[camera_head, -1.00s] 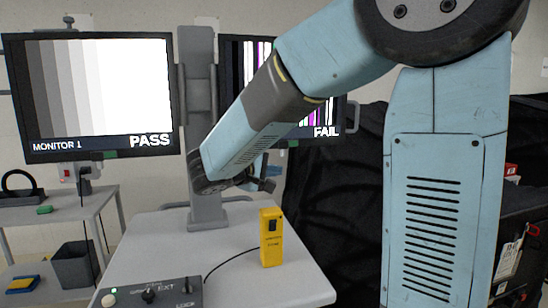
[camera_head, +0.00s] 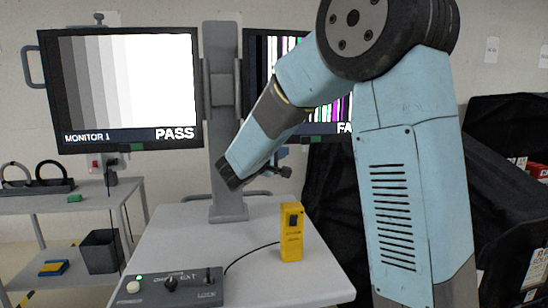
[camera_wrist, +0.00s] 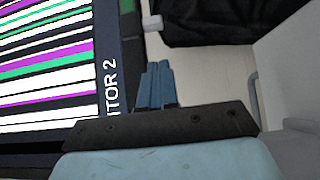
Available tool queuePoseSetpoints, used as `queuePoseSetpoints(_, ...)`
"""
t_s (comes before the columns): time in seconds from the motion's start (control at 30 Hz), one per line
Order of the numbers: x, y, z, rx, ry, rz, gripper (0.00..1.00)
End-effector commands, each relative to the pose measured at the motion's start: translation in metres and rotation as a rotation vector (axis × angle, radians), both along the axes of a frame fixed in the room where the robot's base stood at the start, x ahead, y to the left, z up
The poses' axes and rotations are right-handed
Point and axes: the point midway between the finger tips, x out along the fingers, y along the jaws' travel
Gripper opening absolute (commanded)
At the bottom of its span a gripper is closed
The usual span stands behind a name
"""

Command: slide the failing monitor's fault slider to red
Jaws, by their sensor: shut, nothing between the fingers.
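The failing monitor (camera_head: 258,75) shows coloured stripes and part of FAIL in the head view, half hidden behind my arm. In the wrist view its stripes and "ITOR 2" show sideways (camera_wrist: 45,70). A green tab (camera_head: 310,140) sits under its lower edge. A green patch also shows at the top of the wrist view (camera_wrist: 127,6), at the monitor's lower edge. My gripper (camera_wrist: 155,72) is shut and empty, with blue fingers beside the monitor's lower edge. In the head view my gripper (camera_head: 284,171) is small, below that monitor and apart from the green tab.
Monitor 1 (camera_head: 120,85) reads PASS, with a green tab (camera_head: 137,147) below. A grey post (camera_head: 226,120) stands between the monitors. A yellow device (camera_head: 291,232) and a control box (camera_head: 168,287) stand on the cart top (camera_head: 205,240). Black covers (camera_head: 325,190) hang at the right.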

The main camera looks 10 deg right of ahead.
Motion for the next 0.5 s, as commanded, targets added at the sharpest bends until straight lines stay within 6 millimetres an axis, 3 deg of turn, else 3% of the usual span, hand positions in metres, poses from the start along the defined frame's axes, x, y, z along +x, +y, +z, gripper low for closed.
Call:
queuePoseSetpoints(0.2, 0.006, -0.03, 0.0, 0.0, 0.001, -0.002, 0.0)
queuePoseSetpoints(0.5, 0.006, -0.045, -0.001, 0.001, 0.002, 0.001, 0.0)
